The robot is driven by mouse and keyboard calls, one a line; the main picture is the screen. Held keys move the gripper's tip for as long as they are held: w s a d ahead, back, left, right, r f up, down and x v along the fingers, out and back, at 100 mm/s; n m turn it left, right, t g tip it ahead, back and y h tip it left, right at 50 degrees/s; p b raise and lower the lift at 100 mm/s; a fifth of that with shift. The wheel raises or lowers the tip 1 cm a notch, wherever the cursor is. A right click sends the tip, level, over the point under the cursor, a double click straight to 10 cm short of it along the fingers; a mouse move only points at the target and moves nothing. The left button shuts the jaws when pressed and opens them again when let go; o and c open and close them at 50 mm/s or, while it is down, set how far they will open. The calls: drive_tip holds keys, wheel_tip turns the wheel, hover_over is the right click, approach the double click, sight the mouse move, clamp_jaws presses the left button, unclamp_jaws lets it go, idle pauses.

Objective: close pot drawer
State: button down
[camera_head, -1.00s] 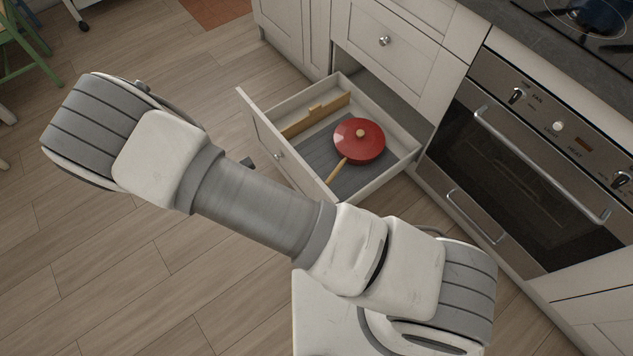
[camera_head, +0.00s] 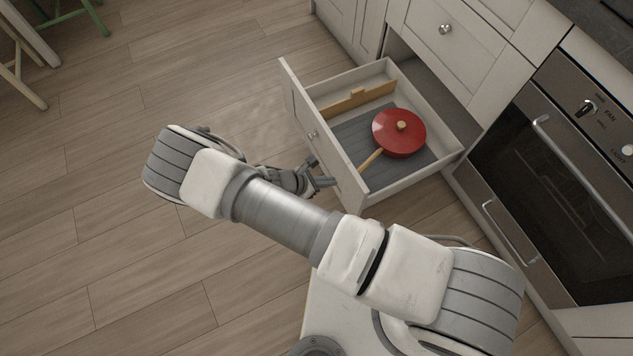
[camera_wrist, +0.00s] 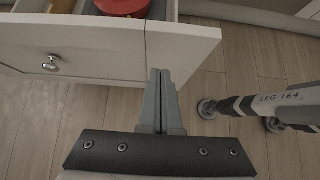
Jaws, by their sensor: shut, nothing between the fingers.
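The pot drawer (camera_head: 320,140) is pulled well out of the cabinet, with its white front facing left. In the wrist view its front panel (camera_wrist: 105,52) with a round knob (camera_wrist: 51,64) fills the upper left. A red lidded pot (camera_head: 399,132) with a wooden handle sits inside on a grey ribbed mat. My gripper (camera_head: 328,181) is in front of the drawer front, near its lower end. In the wrist view my gripper (camera_wrist: 159,74) is shut and empty, its tips close to the panel's right end. I cannot tell whether they touch it.
A wooden divider (camera_head: 358,100) stands in the drawer. The oven (camera_head: 560,180) is to the right of the drawer. A closed drawer (camera_head: 447,45) is above it. Open wooden floor (camera_head: 120,190) lies to the left. Chairs are at the far upper left.

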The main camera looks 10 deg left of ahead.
sight(350, 175)
drive_tip(key=shift+w+d+f+b, duration=0.1)
drive_tip(key=shift+w+d+b, duration=0.05)
drive_tip(key=shift+w+d, duration=0.6)
drive_tip(key=shift+w+d+b, duration=0.15)
drive_tip(key=shift+w+d, duration=0.4)
drive_tip(key=shift+d, duration=0.4)
drive_tip(key=shift+w+d, duration=0.1)
